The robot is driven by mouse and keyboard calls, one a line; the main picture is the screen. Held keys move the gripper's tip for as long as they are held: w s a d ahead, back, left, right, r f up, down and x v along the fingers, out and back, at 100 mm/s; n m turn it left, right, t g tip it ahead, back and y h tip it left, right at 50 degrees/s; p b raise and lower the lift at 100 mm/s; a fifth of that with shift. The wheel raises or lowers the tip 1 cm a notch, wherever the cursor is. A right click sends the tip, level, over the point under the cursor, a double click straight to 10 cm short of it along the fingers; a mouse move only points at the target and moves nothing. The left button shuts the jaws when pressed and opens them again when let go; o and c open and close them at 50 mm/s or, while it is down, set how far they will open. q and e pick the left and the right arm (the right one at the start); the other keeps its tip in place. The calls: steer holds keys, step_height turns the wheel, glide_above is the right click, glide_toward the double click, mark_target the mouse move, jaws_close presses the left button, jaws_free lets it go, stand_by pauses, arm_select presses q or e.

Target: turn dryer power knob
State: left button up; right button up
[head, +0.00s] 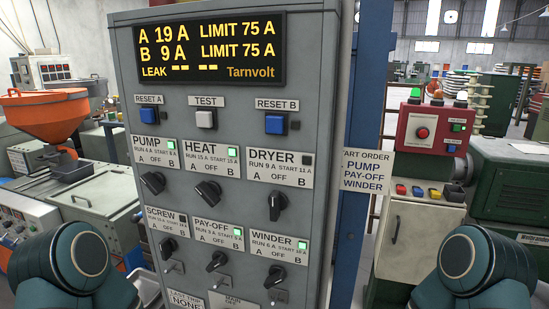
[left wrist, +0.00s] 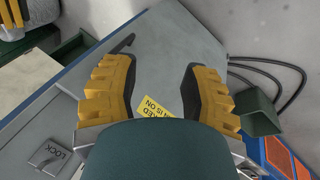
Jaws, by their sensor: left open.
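The dryer knob (head: 277,206) is a black pointer knob on the grey power panel (head: 325,60), below the DRYER label (head: 272,168). It stands about upright, in line with OFF. The small lamp (head: 307,160) on that label is dark. My left gripper (left wrist: 158,88) is open and empty in the left wrist view, above a grey surface with a yellow label; it does not show in the head view, so its distance from the knob cannot be told. A yellow ribbed piece at the top left of the wrist view looks like part of my right gripper (left wrist: 12,14).
Pump (head: 153,183), heat (head: 208,192), screw, pay-off and winder (head: 274,277) knobs surround the dryer knob. Pump, heat, pay-off and winder lamps are green. The display (head: 210,48) reads A 19 A, B 9 A, limits 75 A. A start-order sign (head: 366,172) juts out right.

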arm_select(q)
steer(key=m+t+h, duration=0.2)
steer(key=m+t, duration=0.3)
steer(key=t, duration=1)
glide_toward(273, 198)
steer(key=b+x, duration=0.1)
steer(key=x, duration=1)
steer(key=shift+w, duration=0.2)
steer(key=shift+s, duration=0.1)
jaws_close()
